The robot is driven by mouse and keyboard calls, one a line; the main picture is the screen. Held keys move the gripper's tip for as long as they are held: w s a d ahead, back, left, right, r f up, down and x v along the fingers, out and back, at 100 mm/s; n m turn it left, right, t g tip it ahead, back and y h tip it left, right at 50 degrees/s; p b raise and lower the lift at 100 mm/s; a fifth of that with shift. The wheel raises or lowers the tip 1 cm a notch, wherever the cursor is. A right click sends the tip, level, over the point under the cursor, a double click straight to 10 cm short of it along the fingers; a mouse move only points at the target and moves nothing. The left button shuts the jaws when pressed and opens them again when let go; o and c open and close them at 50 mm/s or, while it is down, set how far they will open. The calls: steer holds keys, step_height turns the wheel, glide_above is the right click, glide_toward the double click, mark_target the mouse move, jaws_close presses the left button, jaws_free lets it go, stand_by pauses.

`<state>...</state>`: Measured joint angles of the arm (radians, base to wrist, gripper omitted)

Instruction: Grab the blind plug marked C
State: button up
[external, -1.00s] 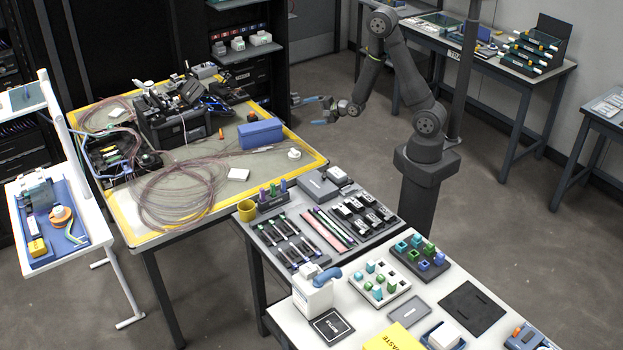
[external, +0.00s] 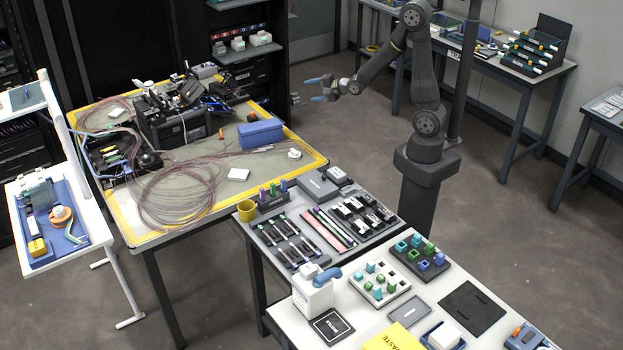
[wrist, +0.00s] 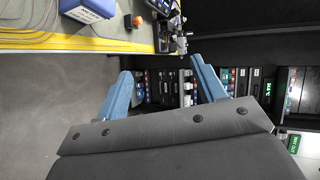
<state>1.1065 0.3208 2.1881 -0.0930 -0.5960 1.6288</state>
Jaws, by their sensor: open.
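My gripper (external: 311,90) is open and empty, held in the air to the right of the yellow-edged table. Its two blue fingers stand apart in the wrist view (wrist: 162,68), with nothing between them. Small teal, green and blue plug-like pieces sit in a white tray (external: 359,290) and a dark tray (external: 443,268) on the front bench, far from my gripper. No letter is legible on them, so I cannot tell which is the blind plug marked C. None of these pieces shows in the wrist view.
The yellow-edged table (external: 316,157) holds a blue box (external: 261,134), looped fibre and a splicer (external: 175,120). A grey mat (external: 290,248) with tools lies behind the plug trays. Dark shelving (external: 245,75) stands behind my gripper.

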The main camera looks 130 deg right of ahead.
steer(key=r, duration=0.2)
steer(key=m+g+y, duration=0.7)
steer(key=m+y, duration=0.1)
steer(key=m, duration=1.7)
glide_above(253, 115)
steer(key=a, duration=0.2)
steer(key=f, duration=1.6)
steer(key=shift+s+a, duration=0.1)
steer(key=shift+s, duration=0.3)
steer(key=shift+w+x, duration=0.15)
steer(key=shift+x, duration=1.45)
steer(key=shift+w+x, duration=0.2)
steer(key=shift+x, duration=1.35)
